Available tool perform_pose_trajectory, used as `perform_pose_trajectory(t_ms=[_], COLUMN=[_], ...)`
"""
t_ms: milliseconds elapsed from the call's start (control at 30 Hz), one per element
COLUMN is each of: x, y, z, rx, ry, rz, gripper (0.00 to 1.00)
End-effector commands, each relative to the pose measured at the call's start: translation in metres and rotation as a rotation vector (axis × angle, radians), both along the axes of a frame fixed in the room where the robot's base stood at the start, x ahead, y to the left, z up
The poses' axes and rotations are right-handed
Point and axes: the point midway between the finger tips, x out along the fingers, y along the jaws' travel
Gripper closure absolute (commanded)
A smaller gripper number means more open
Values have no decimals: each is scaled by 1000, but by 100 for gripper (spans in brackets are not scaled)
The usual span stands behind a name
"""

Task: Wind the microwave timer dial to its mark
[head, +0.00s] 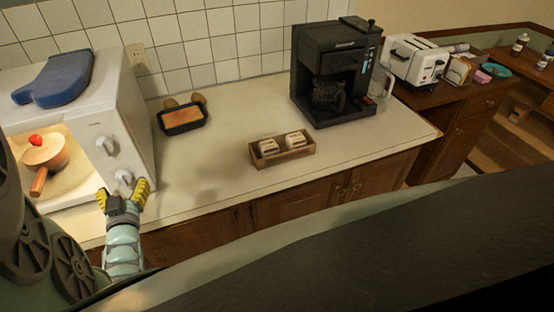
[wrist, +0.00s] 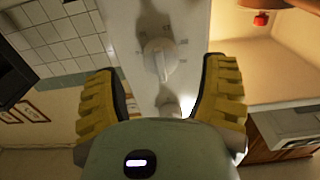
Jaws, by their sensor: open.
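The white microwave (head: 136,130) stands at the left of the counter, with two pale knobs on its front panel. The upper dial (head: 105,145) is clear of my gripper; the lower dial (head: 123,176) is close to my fingertips. My gripper (head: 123,191) is open, its yellow fingers apart in front of the panel. In the wrist view, one dial (wrist: 158,58) with small marks around it lies beyond the fingertips. The other knob (wrist: 170,106) shows between the fingers, partly hidden by my gripper's body. I cannot read the marks or tell whether a finger touches a knob.
A pot (head: 45,152) sits in the microwave's lit interior, and a blue mitt-like item (head: 55,78) lies on top. A dark loaf pan (head: 182,118), a wooden box (head: 282,150) and a coffee maker (head: 335,75) stand rightward. The counter between is mostly clear.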

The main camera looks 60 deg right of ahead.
Motion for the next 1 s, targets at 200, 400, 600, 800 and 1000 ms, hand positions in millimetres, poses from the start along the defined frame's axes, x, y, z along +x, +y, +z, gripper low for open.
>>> perform_pose_trajectory(t_ms=[200, 400, 600, 800, 1000], x=[16, 24, 26, 26, 26], y=[-9, -15, -16, -16, -16], z=[0, 1, 0, 0, 0], rx=[0, -1, 0, 0, 0], ry=[2, 0, 1, 1, 1], rz=[4, 3, 3, 3, 3], gripper=[28, 28, 28, 28, 40])
